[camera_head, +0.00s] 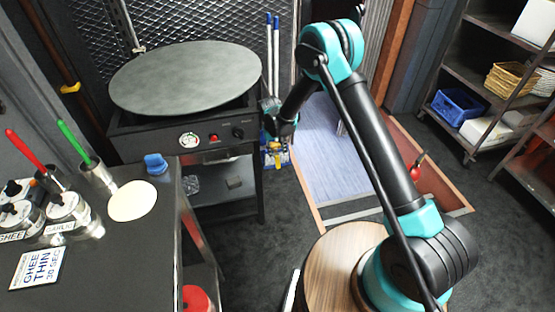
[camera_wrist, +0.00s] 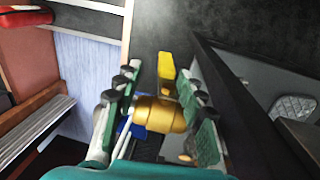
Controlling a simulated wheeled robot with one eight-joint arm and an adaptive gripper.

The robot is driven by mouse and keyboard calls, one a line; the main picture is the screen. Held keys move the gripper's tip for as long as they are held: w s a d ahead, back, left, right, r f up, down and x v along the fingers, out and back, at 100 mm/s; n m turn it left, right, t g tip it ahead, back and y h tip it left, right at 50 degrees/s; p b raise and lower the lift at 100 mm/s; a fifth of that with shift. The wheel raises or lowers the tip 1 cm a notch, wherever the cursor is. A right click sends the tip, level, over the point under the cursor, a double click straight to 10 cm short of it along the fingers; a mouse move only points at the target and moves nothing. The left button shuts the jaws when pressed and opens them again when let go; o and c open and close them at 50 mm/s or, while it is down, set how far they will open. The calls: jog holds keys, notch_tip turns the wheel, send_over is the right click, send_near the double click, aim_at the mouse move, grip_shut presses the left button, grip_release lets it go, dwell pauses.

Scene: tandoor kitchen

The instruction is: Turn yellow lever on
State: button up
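The yellow lever (camera_wrist: 166,66) shows in the wrist view as a short flat bar just beyond a brass valve body (camera_wrist: 160,115). In the head view it is a small yellow spot (camera_head: 276,148) beside the griddle stand's right front corner. My gripper (camera_wrist: 158,82) has its green-padded fingers spread on either side of the brass body. Whether a pad touches the brass is unclear. In the head view my gripper (camera_head: 272,118) is small and partly merges with the stand behind it.
The round griddle (camera_head: 185,78) on its black stand is to the left of my gripper. A dark counter (camera_head: 100,270) with ghee pots stands front left. Another yellow handle (camera_head: 70,87) is on the left wall. Blue-handled tools (camera_head: 272,50) stand behind my gripper.

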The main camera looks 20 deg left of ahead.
aim_at(277, 156)
jog(key=shift+r, duration=1.6)
notch_tip(277, 156, up, 20)
jog(key=s+a, duration=0.1)
jog(key=a, duration=0.1)
jog(key=shift+s+a, duration=0.15)
jog(key=shift+s, duration=0.05)
dwell(1.1)
